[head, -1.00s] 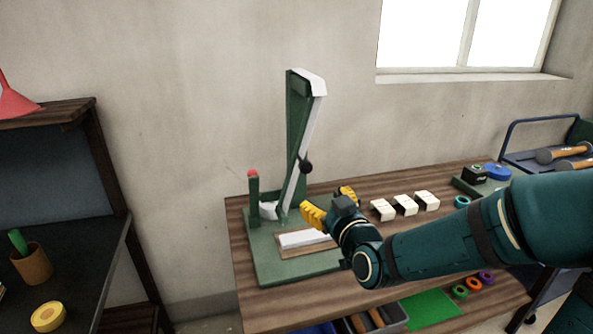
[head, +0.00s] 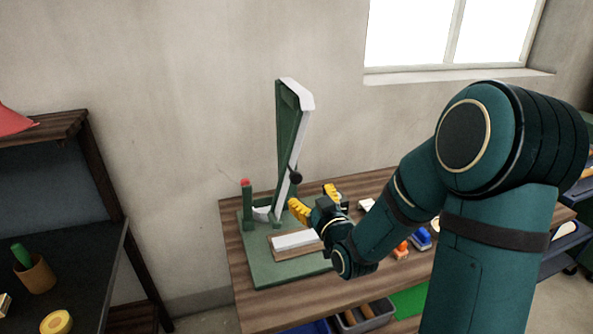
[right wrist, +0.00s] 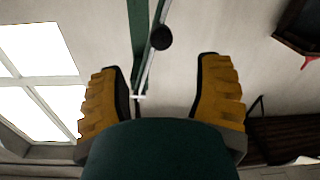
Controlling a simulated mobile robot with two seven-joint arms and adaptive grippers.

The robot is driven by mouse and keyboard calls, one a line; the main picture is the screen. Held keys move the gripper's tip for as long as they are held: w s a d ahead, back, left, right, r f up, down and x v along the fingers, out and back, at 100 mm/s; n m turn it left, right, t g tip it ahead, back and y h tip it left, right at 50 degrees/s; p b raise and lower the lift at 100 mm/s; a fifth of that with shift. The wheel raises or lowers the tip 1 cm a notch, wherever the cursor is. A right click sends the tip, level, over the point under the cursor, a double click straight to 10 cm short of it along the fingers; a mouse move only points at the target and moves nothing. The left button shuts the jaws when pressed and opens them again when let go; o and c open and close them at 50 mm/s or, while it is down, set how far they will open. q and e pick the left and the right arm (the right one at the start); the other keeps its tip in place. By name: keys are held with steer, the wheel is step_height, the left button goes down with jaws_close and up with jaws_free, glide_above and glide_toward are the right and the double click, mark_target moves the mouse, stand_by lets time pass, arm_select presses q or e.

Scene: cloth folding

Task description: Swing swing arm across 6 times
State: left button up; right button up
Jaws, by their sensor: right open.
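The swing arm (head: 296,145) is a tall green and white bar on a green stand, raised steeply with its top leaning slightly right. A dark round knob (head: 295,177) sits on its side. The stand's green base (head: 262,268) lies on the wooden table and carries a white block (head: 296,240) and a post with a red top (head: 245,183). My right gripper (head: 315,199) is open, its yellow fingers just right of the arm's lower part. In the right wrist view the knob (right wrist: 161,37) shows beyond and between the spread fingers (right wrist: 168,80), apart from them. My left gripper is not in view.
The wooden table (head: 240,318) holds small items on the right, partly hidden by my right arm. A dark shelf unit (head: 75,240) with a cup (head: 36,276) and a yellow roll (head: 56,322) stands at the left. A wall is close behind the stand.

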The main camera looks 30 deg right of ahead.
mark_target(298, 180)
steer(key=w, duration=0.3)
steer(key=w+d, duration=0.1)
steer(key=w, duration=0.5)
steer(key=shift+w+d+f, duration=0.15)
steer(key=shift+w+d, duration=0.05)
steer(key=shift+d, duration=0.15)
jaws_close()
